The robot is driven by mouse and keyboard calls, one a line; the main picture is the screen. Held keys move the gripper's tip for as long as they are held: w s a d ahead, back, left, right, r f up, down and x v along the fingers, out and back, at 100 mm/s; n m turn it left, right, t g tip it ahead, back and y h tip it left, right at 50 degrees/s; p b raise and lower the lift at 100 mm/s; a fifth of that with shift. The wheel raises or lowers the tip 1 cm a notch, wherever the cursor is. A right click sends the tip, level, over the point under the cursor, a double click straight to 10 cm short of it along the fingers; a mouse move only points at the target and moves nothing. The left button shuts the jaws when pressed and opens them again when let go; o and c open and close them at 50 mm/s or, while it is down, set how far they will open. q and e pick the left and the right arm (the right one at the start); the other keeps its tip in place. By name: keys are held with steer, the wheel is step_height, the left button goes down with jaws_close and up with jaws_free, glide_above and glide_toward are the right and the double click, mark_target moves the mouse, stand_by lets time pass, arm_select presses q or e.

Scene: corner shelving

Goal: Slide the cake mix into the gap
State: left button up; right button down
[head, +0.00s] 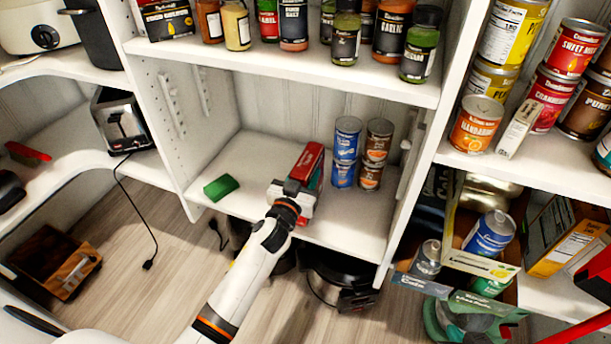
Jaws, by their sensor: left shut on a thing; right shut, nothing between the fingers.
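My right gripper is not in view.
A small green box (221,187) lies on the middle shelf (250,160) at left; bare shelf lies behind it. Shelf side walls bound both ends. The spice shelf (270,62) is above. Cans, including a mandarin can (476,125), fill the right shelf.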

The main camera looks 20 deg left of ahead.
arm_select(q)
steer(key=shift+d, duration=0.1)
arm_select(e)
steer(key=shift+s+d, duration=0.1)
steer(key=shift+d, duration=0.05)
arm_select(q)
steer(key=o, duration=1.4)
steer(key=shift+c, duration=0.2)
steer(key=shift+o, duration=0.5)
steer(key=shift+s, duration=0.1)
arm_select(e)
steer(key=shift+w+r, duration=0.15)
steer(key=shift+w, duration=0.05)
arm_select(q)
steer(key=shift+s, duration=0.25)
steer(key=s+p, duration=0.2)
steer(key=s, duration=0.9)
steer(key=shift+s+a, duration=0.15)
steer(key=shift+a, duration=0.15)
arm_select(e)
steer(key=s+d+f+g+h, duration=0.1)
steer(key=s+d+f+g, duration=0.1)
steer(key=s+g, duration=0.3)
steer(key=s+f, duration=0.1)
steer(key=s, duration=0.2)
steer(key=shift+d, duration=0.2)
steer(key=shift+f, duration=0.1)
